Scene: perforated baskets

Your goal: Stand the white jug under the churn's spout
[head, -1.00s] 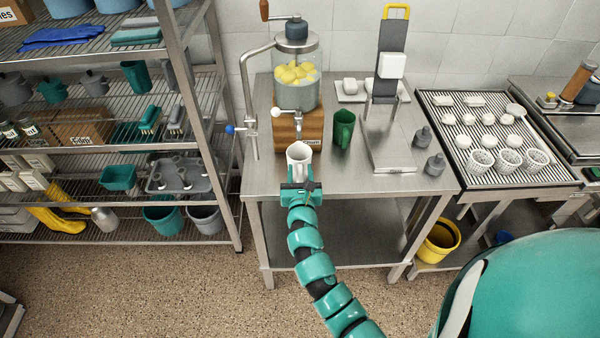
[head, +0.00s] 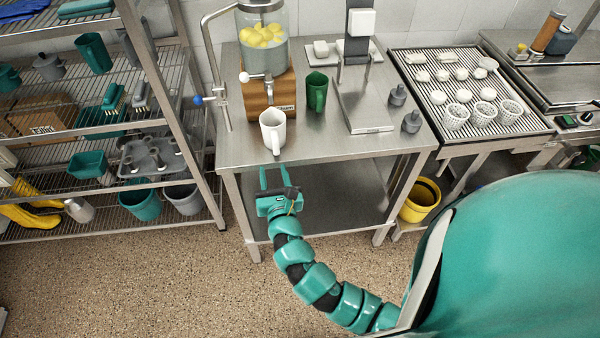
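The white jug (head: 271,128) stands upright on the steel table in front of the churn's wooden base, its handle towards me. The churn (head: 263,55) has a clear vessel with yellow lumps and a white-knobbed tap at its front. Its spout (head: 270,92) points down just above and behind the jug's rim in the picture; I cannot tell whether the jug's mouth is directly beneath it. My gripper (head: 274,170) is open and empty, at the table's front edge, its two fingers pointing at the jug but clear of its handle.
A green jug (head: 316,92) stands right of the churn. A steel stand (head: 362,105) and two grey weights (head: 411,122) are further right. A bent metal pipe (head: 213,70) rises on the left.

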